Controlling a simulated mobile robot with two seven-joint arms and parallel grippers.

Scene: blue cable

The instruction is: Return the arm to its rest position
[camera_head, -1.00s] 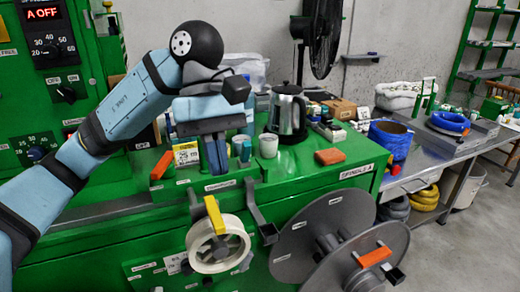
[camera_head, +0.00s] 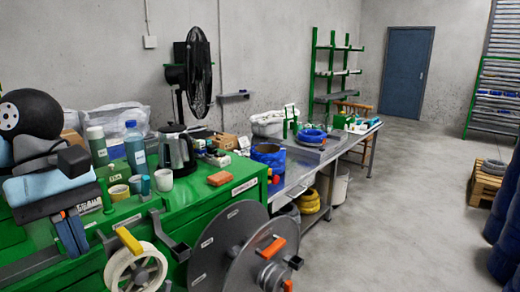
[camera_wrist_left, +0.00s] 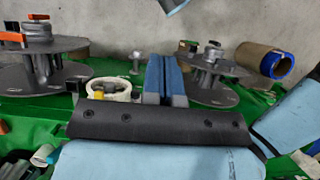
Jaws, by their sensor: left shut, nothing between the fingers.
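My left gripper (camera_head: 72,236) hangs at the left edge of the head view, fingers pointing down over the green bench (camera_head: 225,205). Its two blue fingers are together and hold nothing. They also show together in the left wrist view (camera_wrist_left: 165,78). Much of the left arm is outside the head view. My right gripper is in neither view. A blue cable coil (camera_head: 312,136) lies on the steel table, far from the left gripper. A blue-wrapped spool (camera_head: 268,158) stands closer on that table.
A white tape reel (camera_head: 112,272) and a large grey reel (camera_head: 228,247) are on the bench's front. A kettle (camera_head: 176,151), bottles (camera_head: 134,148) and cups crowd the bench top near the gripper.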

